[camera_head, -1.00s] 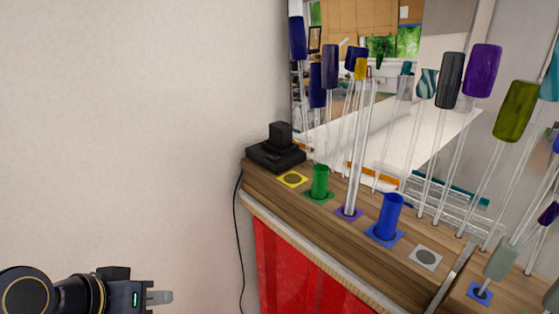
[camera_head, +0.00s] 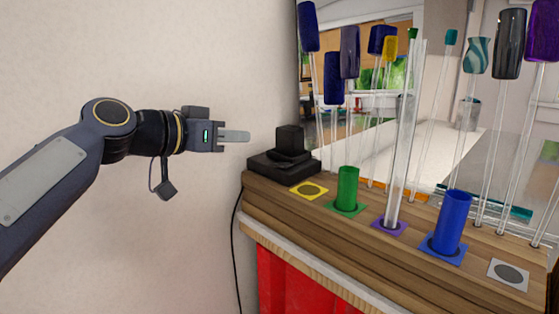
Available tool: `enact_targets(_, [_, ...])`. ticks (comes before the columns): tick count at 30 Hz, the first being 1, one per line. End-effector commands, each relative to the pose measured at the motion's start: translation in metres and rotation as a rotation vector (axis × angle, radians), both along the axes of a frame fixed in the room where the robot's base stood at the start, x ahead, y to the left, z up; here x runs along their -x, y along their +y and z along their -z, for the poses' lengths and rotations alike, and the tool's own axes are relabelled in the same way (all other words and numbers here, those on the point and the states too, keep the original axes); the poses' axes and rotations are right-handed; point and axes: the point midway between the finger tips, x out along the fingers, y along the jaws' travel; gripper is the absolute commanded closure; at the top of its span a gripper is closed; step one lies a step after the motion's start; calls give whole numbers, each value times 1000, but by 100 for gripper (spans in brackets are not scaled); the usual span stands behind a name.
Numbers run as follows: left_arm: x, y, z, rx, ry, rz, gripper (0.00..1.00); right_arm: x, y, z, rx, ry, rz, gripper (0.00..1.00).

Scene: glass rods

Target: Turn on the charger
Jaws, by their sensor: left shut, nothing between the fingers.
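The charger (camera_head: 284,168) is a black stepped base with a block on top. It sits at the left end of the wooden shelf, and a black cable hangs down from the shelf's left side. I cannot make out a switch or a light on it. My left gripper (camera_head: 247,136) is shut and empty. In the picture its fingertips are just left of the charger's upper block, pointing right, with a small gap between them. My right gripper is not in view.
On the wooden shelf (camera_head: 262,203) stand a yellow pad (camera_head: 309,190), a green cup (camera_head: 347,188), a blue cup (camera_head: 452,222) and a grey pad (camera_head: 509,273). Several glass rods with coloured heads rise behind them. A red cloth (camera_head: 290,285) hangs below. The wall at left is bare.

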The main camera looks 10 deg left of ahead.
Motion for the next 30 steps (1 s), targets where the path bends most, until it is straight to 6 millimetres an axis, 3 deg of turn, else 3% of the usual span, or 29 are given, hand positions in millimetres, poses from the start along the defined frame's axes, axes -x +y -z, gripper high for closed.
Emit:
enact_targets(8, [-14,-10,3,0,4,2,100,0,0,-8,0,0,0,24])
enact_targets(20, [-79,-59,21,1,6,5,100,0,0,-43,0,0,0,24])
enact_targets(24, [-77,-59,49,-2,4,-4,100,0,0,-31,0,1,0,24])
enact_targets(30, [-75,-61,63,-1,3,-4,100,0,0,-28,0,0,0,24])
